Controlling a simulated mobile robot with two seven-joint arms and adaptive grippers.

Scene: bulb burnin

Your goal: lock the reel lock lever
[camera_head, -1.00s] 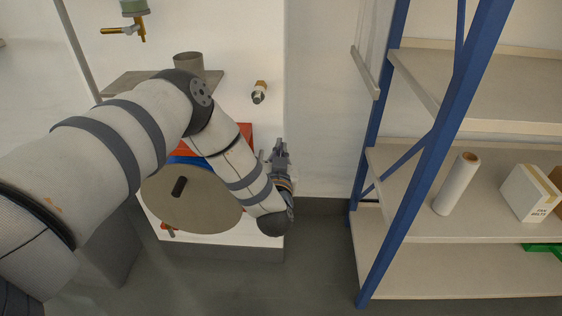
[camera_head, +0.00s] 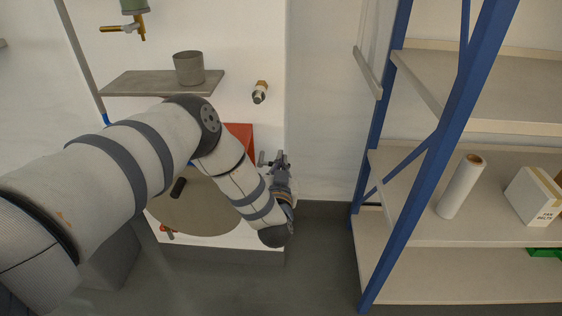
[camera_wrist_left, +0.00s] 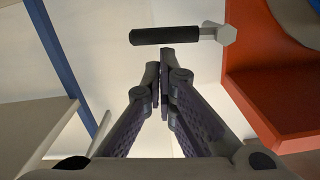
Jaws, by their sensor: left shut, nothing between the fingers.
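The reel lock lever (camera_wrist_left: 165,35) shows in the left wrist view as a black grip on a grey rod with a hexagonal end at right, beside the red bracket (camera_wrist_left: 270,85). Its grip lies across the view just beyond my left gripper's fingertips (camera_wrist_left: 160,60). The fingers are together and empty, with a small gap to the grip in the picture; I cannot tell the true distance. In the head view my left gripper (camera_head: 278,160) is at the right edge of the white panel, near the red bracket. The round tan reel (camera_head: 195,210) is partly hidden behind my left arm. My right gripper is out of view.
A grey shelf (camera_head: 130,85) with a grey cup (camera_head: 188,68) is above my arm. A small tap-like fitting (camera_head: 260,92) sticks out of the panel. A blue-posted rack (camera_head: 430,155) stands at right, holding a roll (camera_head: 460,187) and a box (camera_head: 535,195). Floor between is clear.

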